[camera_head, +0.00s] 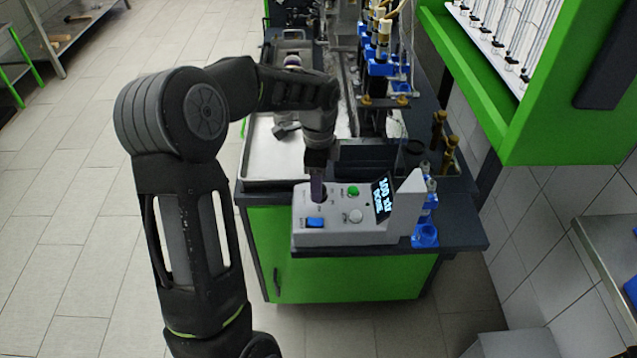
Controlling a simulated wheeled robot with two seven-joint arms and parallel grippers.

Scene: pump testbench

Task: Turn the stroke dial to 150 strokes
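The light grey control box (345,232) stands on the front edge of the dark bench top. Its tilted display (383,197) shows blue-white text that seems to read "100 str", with a second line too small to read surely. Whatever is under the fingertips, possibly the stroke dial, is hidden. My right gripper is out of view.
A metal tray (255,182) lies behind the box, partly behind my arm. Blue fittings (425,235) stand close to the box's right side. A green cabinet frame (480,90) overhangs at the right. Open tiled floor lies to the left.

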